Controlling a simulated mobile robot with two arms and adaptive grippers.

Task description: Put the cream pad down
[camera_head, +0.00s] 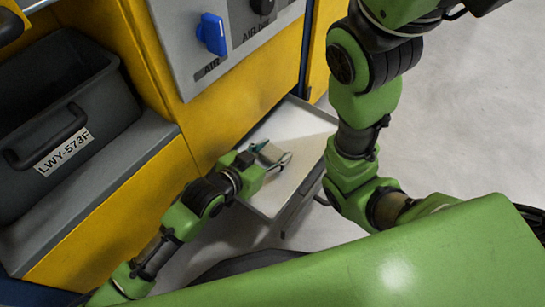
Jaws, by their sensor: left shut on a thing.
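My left gripper (276,160) reaches in from the lower left and hangs over the grey tray (261,206) that juts out from the yellow cabinet. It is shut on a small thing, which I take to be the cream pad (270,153). The fingers cover much of it, and I cannot tell whether it touches the tray's surface. My right arm comes down on the right of the tray, and its gripper is hidden behind my green body.
The yellow cabinet (238,110) stands behind the tray, with a grey panel and a blue knob (212,34). A dark bin (60,115) labelled LWY-573F sits on a ledge at the left. Pale open floor (470,120) lies to the right.

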